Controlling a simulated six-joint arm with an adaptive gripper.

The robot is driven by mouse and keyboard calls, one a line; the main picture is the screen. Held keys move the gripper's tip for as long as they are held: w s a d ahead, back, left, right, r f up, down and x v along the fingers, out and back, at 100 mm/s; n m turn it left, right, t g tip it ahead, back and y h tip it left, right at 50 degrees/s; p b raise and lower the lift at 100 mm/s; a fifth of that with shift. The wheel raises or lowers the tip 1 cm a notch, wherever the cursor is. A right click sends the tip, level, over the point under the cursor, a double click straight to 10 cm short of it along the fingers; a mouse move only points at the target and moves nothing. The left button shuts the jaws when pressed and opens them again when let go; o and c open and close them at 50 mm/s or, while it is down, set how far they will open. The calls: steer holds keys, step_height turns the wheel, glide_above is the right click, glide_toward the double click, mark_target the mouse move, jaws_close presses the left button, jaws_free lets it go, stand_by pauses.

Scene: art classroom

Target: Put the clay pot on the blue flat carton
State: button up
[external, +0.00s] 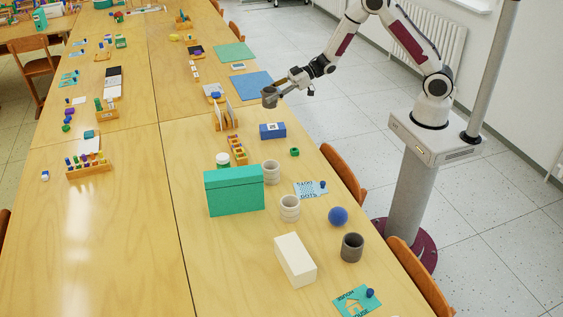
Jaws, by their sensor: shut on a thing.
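A small grey-brown clay pot (269,98) is in the fingers of my gripper (276,91). The gripper is shut on it and holds it above the right part of the table. The blue flat carton (264,132), a low box with a white label on top, lies on the table just below the pot in the picture. The pot and the carton are apart. The exact height of the pot above the table is hard to tell.
A wooden rack with upright panels (226,115) stands left of the carton, and a small green ring (294,152) lies to its right. Several cups, a teal box (234,191), a white block (295,260) and a blue ball (338,216) stand nearer. A blue sheet (252,84) lies behind.

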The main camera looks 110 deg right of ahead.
steer(key=shift+s+d, duration=0.15)
steer(key=shift+s, duration=0.25)
steer(key=shift+s+f, duration=0.1)
steer(key=shift+f, duration=0.05)
steer(key=shift+f, duration=0.15)
glide_above(273, 126)
steer(key=shift+f, duration=3)
steer(key=shift+f, duration=1.85)
steer(key=shift+f, duration=0.15)
steer(key=o, duration=1.2)
